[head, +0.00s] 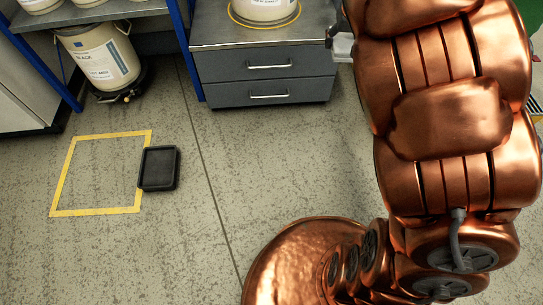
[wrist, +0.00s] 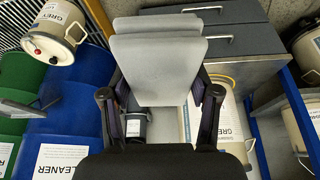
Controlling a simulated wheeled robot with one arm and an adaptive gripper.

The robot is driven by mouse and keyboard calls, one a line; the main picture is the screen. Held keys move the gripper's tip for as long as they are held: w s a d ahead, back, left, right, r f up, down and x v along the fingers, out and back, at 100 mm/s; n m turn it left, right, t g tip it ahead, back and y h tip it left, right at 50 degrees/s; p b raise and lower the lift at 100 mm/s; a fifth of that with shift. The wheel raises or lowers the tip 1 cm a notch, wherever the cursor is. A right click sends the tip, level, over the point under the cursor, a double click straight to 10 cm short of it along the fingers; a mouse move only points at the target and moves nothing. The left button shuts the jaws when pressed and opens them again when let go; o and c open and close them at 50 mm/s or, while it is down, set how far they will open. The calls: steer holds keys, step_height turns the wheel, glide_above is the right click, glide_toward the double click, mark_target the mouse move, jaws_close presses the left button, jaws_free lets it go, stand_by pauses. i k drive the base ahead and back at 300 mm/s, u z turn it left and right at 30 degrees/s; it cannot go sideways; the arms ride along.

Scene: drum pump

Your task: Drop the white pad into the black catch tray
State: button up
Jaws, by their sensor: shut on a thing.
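The white pad (wrist: 155,68) is held flat between the two dark fingers of my gripper (wrist: 160,95) in the wrist view. It looks pale grey and seems to have two layers or a fold. In the head view a small pale piece (head: 342,47), perhaps the pad's edge, shows beside my arm; most of the gripper is hidden behind the arm. The black catch tray (head: 159,168) lies on the floor in the head view, at the right edge of a yellow taped square. It looks empty, and my gripper is well away from it, up and to the right.
A grey drawer cabinet (head: 262,78) with a pail (head: 265,10) on top stands at the back. A beige drum (head: 98,58) stands under a shelf at the back left.

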mark_target(163, 165)
steer(key=k, duration=0.95)
steer(key=u, duration=1.3)
